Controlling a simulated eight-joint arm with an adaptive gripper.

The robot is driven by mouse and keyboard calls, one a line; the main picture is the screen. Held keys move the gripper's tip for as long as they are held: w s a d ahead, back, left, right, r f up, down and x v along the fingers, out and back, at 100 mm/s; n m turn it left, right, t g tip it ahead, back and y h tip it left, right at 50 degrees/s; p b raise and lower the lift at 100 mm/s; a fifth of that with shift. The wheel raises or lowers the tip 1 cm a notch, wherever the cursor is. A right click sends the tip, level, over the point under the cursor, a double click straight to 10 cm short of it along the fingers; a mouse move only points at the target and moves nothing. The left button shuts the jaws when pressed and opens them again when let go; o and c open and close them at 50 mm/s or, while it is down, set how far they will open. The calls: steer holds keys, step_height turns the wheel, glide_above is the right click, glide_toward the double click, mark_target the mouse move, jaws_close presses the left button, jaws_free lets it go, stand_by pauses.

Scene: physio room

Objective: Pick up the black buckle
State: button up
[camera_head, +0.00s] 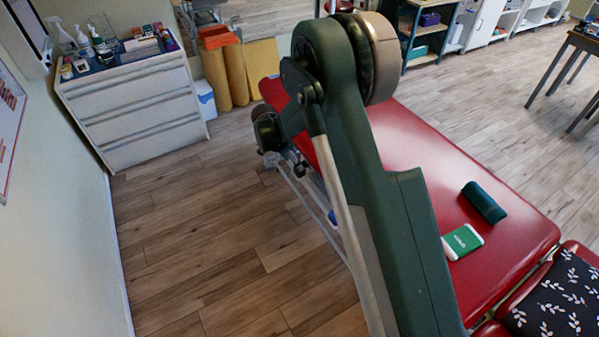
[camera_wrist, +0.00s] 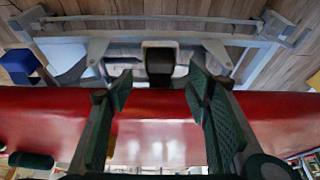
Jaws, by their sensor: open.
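My gripper (camera_wrist: 158,90) is open, with its two dark green fingers spread apart and nothing held between them. In the wrist view it faces the edge of the red treatment couch (camera_wrist: 150,118). A black blocky thing (camera_wrist: 160,62) shows just beyond the gap between the fingertips, against the grey metal frame. I cannot tell whether it is the black buckle or a part of the couch frame. I cannot make out a buckle in the head view, where my arm hides part of the couch.
The red couch (camera_head: 400,135) carries a dark green roll (camera_head: 483,202) and a green-and-white packet (camera_head: 462,241). A patterned black cushion (camera_head: 560,300) lies at lower right. A white drawer cabinet (camera_head: 135,105) and orange rolls (camera_head: 215,75) stand behind. The wooden floor (camera_head: 220,240) at left is clear.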

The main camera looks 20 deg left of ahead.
steer(key=shift+b+x, duration=0.75)
steer(key=shift+x, duration=1.8)
steer(key=c, duration=1)
